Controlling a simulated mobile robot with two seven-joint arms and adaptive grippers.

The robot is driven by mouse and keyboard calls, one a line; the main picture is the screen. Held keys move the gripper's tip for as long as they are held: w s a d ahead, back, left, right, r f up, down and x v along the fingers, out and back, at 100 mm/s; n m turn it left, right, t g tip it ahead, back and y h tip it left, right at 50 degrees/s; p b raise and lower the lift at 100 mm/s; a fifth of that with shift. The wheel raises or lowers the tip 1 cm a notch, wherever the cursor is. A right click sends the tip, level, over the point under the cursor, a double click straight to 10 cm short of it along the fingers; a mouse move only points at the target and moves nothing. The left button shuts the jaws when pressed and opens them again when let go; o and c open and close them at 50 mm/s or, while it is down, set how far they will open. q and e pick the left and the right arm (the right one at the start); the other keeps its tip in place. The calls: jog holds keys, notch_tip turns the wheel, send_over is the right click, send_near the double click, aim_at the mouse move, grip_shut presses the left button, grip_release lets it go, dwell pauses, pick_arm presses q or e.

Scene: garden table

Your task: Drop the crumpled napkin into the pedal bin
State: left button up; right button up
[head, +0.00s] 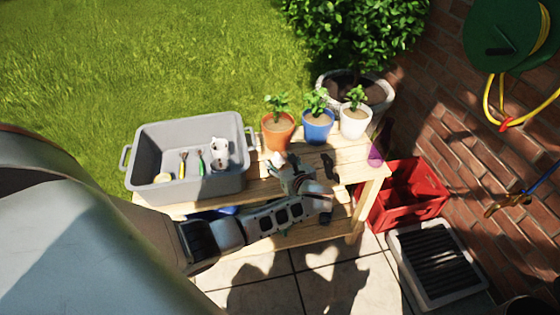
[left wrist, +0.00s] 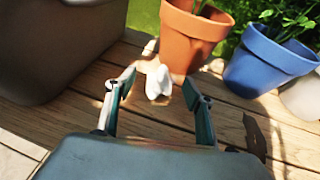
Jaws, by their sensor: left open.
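The crumpled napkin (left wrist: 157,80) is a small white lump on the wooden table, in front of the orange pot in the left wrist view. It shows as a small pale patch in the head view (head: 278,158), partly hidden by my gripper. My left gripper (head: 286,167) is open and low over the table. In the left wrist view its two fingertips (left wrist: 158,84) stand on either side of the napkin, with gaps; whether they touch it I cannot tell. I cannot make out the pedal bin in either view. My right gripper is not in view.
A grey tub (head: 190,122) with tools and a mug stands left on the table (head: 345,150). Orange (head: 277,135), blue (head: 317,130) and white (head: 355,124) plant pots line the back edge. A red crate (head: 408,195) and a grey grated box (head: 437,262) stand right.

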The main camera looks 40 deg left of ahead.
aim_at(279, 156)
pick_arm(q)
jog(key=shift+x, duration=0.9)
jog(key=shift+f, duration=0.1)
jog(key=c, duration=0.8)
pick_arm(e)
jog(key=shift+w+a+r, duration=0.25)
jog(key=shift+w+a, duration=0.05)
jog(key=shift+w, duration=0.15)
pick_arm(q)
notch_tip(279, 156, up, 5)
jog(key=shift+w+r+p, duration=0.1)
jog(key=shift+w+p, duration=0.1)
jog(key=shift+p, duration=0.65)
notch_tip(279, 156, up, 5)
jog(key=shift+d+f+p, duration=0.1)
jog(key=shift+p, duration=0.85)
jog(key=shift+s+r+p, duration=0.15)
jog(key=shift+r+p, duration=1.5)
jog(key=shift+r, duration=3.35)
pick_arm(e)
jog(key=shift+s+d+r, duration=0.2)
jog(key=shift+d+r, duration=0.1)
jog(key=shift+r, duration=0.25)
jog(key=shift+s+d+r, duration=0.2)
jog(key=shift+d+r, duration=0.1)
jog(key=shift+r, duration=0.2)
